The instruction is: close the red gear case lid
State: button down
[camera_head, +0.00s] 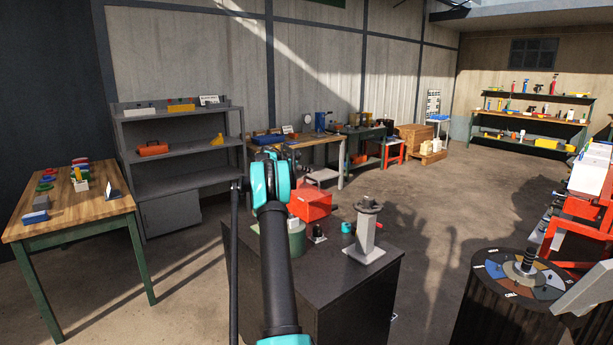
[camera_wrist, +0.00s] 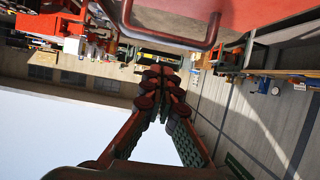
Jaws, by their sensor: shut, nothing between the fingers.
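A red box-like case (camera_head: 312,204) is on the dark cabinet (camera_head: 365,285), just right of my arm, which hides its left part. How far its lid is open cannot be told. In the wrist view, a red surface (camera_wrist: 230,12) with a bent red handle bar (camera_wrist: 170,38) fills the upper edge, close to the camera. My gripper (camera_wrist: 163,72) is shut and empty, its fingertips below the bar in the picture. I cannot tell whether it touches anything. In the head view the fingers are hidden behind my arm.
A green cylinder (camera_head: 298,239), a small teal item (camera_head: 347,228) and a grey post (camera_head: 366,236) stand on the same cabinet. A round table with coloured segments (camera_head: 492,268) is at right. A wooden table (camera_head: 100,206) is at left. Open floor lies beyond the cabinet.

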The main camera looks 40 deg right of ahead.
jog(key=a+r, duration=0.7)
jog(key=a, duration=0.1)
jog(key=shift+s+a, duration=0.3)
jog(key=shift+s, duration=0.05)
